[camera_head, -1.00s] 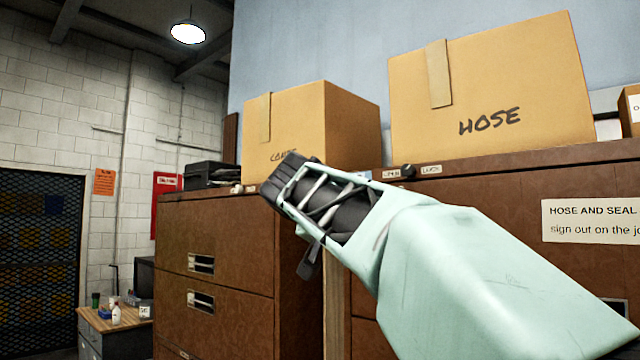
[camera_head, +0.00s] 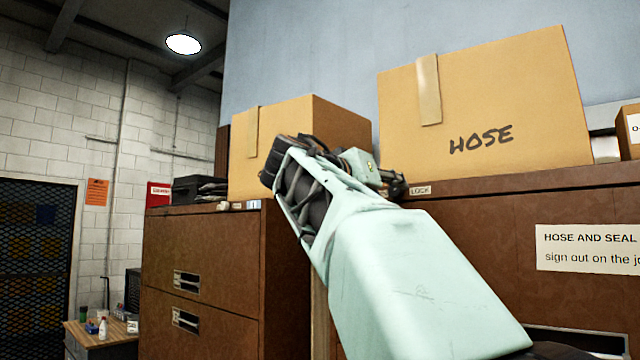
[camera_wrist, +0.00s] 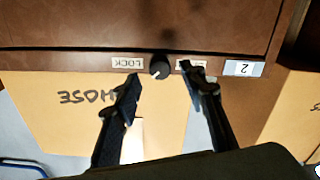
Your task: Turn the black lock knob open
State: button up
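The black lock knob (camera_wrist: 159,67) is on the brown cabinet front in the wrist view, between a label reading LOCK (camera_wrist: 127,62) and a second label (camera_wrist: 191,65) partly covered by a finger. A small pale mark shows on the knob. My gripper (camera_wrist: 160,76) is open, with one fingertip on each side of the knob in the picture; I see a gap on both sides and cannot tell the depth. In the head view my gripper (camera_head: 393,184) is at the cabinet's top edge, left of the LOCK label (camera_head: 420,190), and hides the knob.
A cardboard box marked HOSE (camera_head: 490,110) stands on the cabinet (camera_head: 480,215) just above the knob. Another box (camera_head: 280,150) stands to the left, partly behind my arm. A label with a 2 (camera_wrist: 243,68) is beside the knob row.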

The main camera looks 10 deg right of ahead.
aim_at(396, 192)
jog(key=shift+p+x, duration=0.35)
jog(key=shift+x, duration=0.95)
grip_shut()
